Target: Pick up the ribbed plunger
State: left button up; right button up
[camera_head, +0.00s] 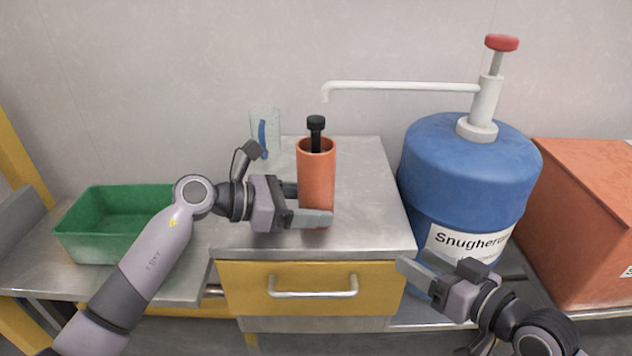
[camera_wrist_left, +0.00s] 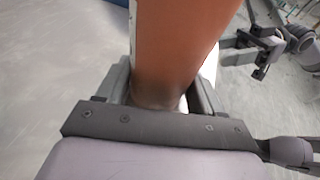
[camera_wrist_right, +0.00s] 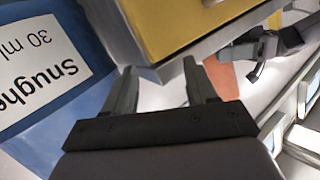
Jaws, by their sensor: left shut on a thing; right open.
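An upright orange cylinder (camera_head: 316,170) stands on the metal worktop. A black stem with a dark knob (camera_head: 316,123) sticks up out of its open top; I take this as the plunger. Its lower part is hidden inside the cylinder, and I cannot make out ribs. My left gripper (camera_head: 308,204) is shut on the lower part of the orange cylinder, which also fills the space between the fingers in the left wrist view (camera_wrist_left: 182,50). My right gripper (camera_head: 434,268) is open and empty, low in front of the blue drum; its spread fingers show in the right wrist view (camera_wrist_right: 160,85).
A blue drum (camera_head: 465,165) with a red-topped pump (camera_head: 501,43) stands right of the worktop; its spout reaches left above the worktop. A clear cup (camera_head: 266,120) stands behind my left wrist. A green bin (camera_head: 110,215) is left, an orange box (camera_head: 580,215) far right.

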aim_at(322, 122)
jog(key=a+r, duration=0.1)
jog(key=r, duration=0.2)
jog(key=w+r+n+y, duration=0.1)
jog(key=r, duration=0.3)
jog(key=w+a+r+n+y, duration=0.1)
jog(key=r, duration=0.2)
jog(key=shift+a+r, duration=0.15)
jog(key=shift+a, duration=0.15)
jog(key=a+r+n+y, duration=0.1)
jog(key=a+r+n, duration=0.2)
jog(key=a+r, duration=0.5)
jog(key=shift+t, duration=0.3)
jog(key=shift+w+a+r, duration=0.4)
jog(key=shift+w+a, duration=0.75)
jog(key=shift+w, duration=0.1)
jog(key=shift+w+a+r, duration=0.35)
jog(key=shift+w+a, duration=0.8)
jog(key=shift+w, duration=0.15)
jog(key=shift+w+a+r, duration=0.4)
jog(key=shift+w+a, duration=0.75)
jog(key=shift+w, duration=0.1)
grip_shut()
